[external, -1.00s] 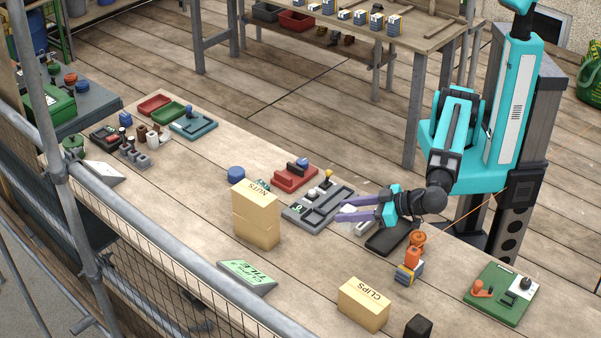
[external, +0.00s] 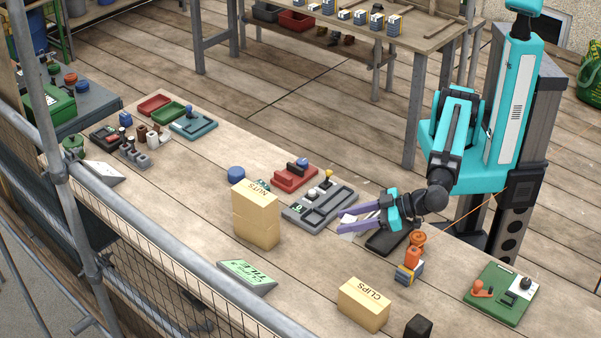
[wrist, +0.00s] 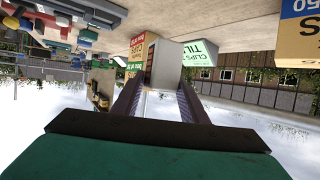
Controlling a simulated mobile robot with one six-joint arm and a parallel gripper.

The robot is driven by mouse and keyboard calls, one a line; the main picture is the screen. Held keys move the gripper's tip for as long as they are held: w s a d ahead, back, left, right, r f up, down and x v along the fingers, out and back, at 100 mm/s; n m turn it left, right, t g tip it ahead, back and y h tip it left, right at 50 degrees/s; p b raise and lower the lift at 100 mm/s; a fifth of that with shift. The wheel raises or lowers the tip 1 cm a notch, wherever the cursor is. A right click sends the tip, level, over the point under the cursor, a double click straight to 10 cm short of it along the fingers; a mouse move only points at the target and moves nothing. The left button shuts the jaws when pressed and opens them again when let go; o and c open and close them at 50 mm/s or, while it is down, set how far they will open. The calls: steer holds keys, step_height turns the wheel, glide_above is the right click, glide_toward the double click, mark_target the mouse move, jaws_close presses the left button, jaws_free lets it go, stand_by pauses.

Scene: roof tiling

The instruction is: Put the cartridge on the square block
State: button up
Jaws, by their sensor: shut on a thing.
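My gripper (external: 345,223) is over the table, left of the black tray (external: 388,241), with its purple fingers pointing left. It is shut on a small pale grey-white piece (external: 348,218), which I take for the cartridge. In the wrist view this pale block (wrist: 163,65) sits between the fingertips. The fingers partly hide it in the external view. A dark cube-shaped block (external: 418,327) stands at the table's front edge, partly cut off by the frame. I cannot tell whether it is the square block.
A grey compartment tray (external: 325,208) lies just left of the fingers. A tall NUTS box (external: 256,222), a green-topped tile block (external: 246,275) and a CLIPS box (external: 363,305) stand nearby. An orange-and-blue tool (external: 410,268) stands below my gripper.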

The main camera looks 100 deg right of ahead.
steer(key=s+a+r+n+g+y+b, duration=0.2)
steer(key=s+a+r+n+y+b, duration=0.1)
steer(key=s+a+n+y+b, duration=0.6)
steer(key=s+a+y+b, duration=0.1)
steer(key=s+a, duration=0.3)
steer(key=a, duration=0.3)
steer(key=shift+n+g+y, duration=0.7)
steer(key=shift+n+y, duration=0.1)
steer(key=s+b, duration=0.3)
steer(key=s, duration=0.1)
steer(key=s+a+r+b, duration=0.1)
steer(key=s+b, duration=0.1)
steer(key=shift+s+a+b, duration=0.1)
steer(key=shift+s+b, duration=0.2)
steer(key=shift+s, duration=0.05)
steer(key=shift+c, duration=0.2)
steer(key=shift+s+a+b, duration=0.15)
steer(key=shift+s+b, duration=0.2)
steer(key=shift+s, duration=0.25)
steer(key=shift+w+a, duration=0.1)
steer(key=a+p, duration=0.1)
steer(key=p, duration=0.2)
steer(key=w+a+p, duration=0.1)
steer(key=p, duration=0.2)
steer(key=shift+w+a+r+p, duration=0.1)
steer(key=shift+a+p, duration=0.2)
